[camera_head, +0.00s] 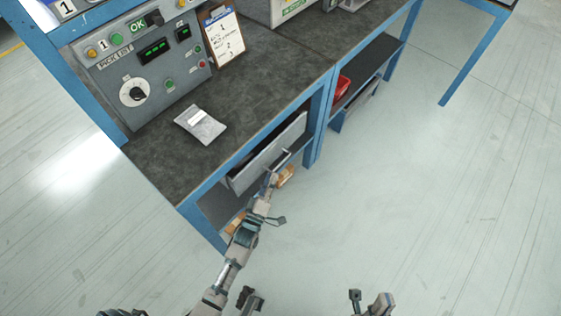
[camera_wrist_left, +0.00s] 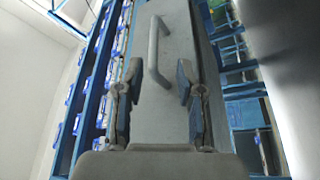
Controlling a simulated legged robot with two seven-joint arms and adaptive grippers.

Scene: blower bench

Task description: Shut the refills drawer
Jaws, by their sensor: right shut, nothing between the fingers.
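The grey drawer (camera_head: 268,158) under the near bench is pulled out, with a dark gap showing behind the top of its front. I see no readable label on it. Its bar handle (camera_wrist_left: 155,50) stands out from the front in the left wrist view. My left gripper (camera_head: 271,179) is at the drawer front, just below the handle in the head view. In the left wrist view its two fingers (camera_wrist_left: 156,92) are apart, with the handle beyond and between them; contact is not clear. My right gripper (camera_head: 384,301) is shut and empty at the bottom edge, away from the bench.
The bench top (camera_head: 265,85) carries a control panel (camera_head: 145,75), a clipboard (camera_head: 222,35) and a small grey packet (camera_head: 200,124). A red bin (camera_head: 342,89) sits on the shelf to the right. Blue legs frame the bench. The floor (camera_head: 430,200) to the right is clear.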

